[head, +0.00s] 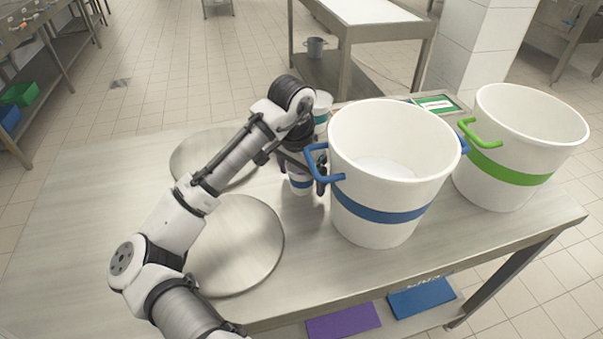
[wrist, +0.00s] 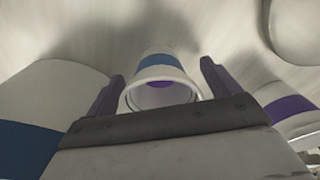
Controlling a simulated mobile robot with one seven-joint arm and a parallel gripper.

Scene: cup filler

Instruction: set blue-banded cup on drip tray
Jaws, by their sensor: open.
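The blue-banded cup (wrist: 155,70) is a small white cup with a blue band and a purple patch inside its mouth. In the wrist view it lies between the two fingers of my gripper (wrist: 163,70), with a gap showing on each side. My gripper is open. In the head view the cup (head: 300,184) stands on the steel table beside the big blue-banded bucket, partly hidden by my gripper (head: 305,178). I cannot make out a drip tray for certain in either view.
A large white blue-banded bucket (head: 380,214) stands close right of my gripper, with a green-banded bucket (head: 505,178) beyond. Another small cup (head: 322,104) stands behind my wrist. A purple-banded container (wrist: 290,108) shows at right. Two round steel discs (head: 240,245) lie left. The table's left side is clear.

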